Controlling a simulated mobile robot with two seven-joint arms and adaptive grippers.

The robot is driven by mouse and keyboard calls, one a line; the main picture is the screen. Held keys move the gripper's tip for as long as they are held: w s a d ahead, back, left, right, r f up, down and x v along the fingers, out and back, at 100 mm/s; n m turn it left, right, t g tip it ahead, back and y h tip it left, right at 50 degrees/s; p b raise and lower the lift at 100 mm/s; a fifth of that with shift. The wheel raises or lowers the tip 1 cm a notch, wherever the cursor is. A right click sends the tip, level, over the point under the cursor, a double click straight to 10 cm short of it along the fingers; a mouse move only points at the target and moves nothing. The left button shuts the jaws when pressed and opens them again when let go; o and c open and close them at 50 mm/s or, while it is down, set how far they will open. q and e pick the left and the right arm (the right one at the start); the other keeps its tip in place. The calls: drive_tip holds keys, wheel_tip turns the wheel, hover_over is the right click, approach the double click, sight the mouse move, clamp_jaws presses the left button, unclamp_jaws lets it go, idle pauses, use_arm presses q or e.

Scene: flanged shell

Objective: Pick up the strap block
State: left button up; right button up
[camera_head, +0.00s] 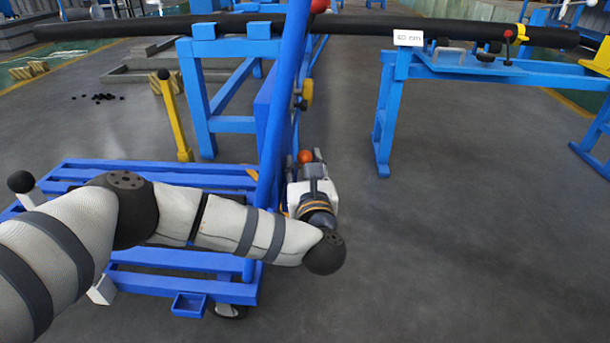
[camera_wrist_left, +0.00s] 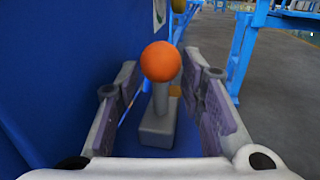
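The thing I take for the strap block is a grey block (camera_wrist_left: 157,128) with an upright grey stem and an orange ball on top. In the left wrist view it stands on a blue surface between the fingers of my left gripper (camera_wrist_left: 163,82). The fingers are apart, with visible room on both sides of the stem. In the head view the orange ball (camera_head: 305,157) shows at the fingertips of my left gripper (camera_head: 312,160), beside the slanted blue post. The block's body is hidden there. My right gripper is not in view.
A blue slanted post (camera_head: 284,95) rises from the blue wheeled cart (camera_head: 180,258), close to my left gripper. A long black pipe (camera_head: 150,27) lies across blue stands (camera_head: 385,110). A yellow post (camera_head: 174,115) stands behind the cart. The floor at right is clear.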

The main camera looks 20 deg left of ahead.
use_arm(q)
clamp_jaws()
drive_tip(key=shift+d+r, duration=0.1)
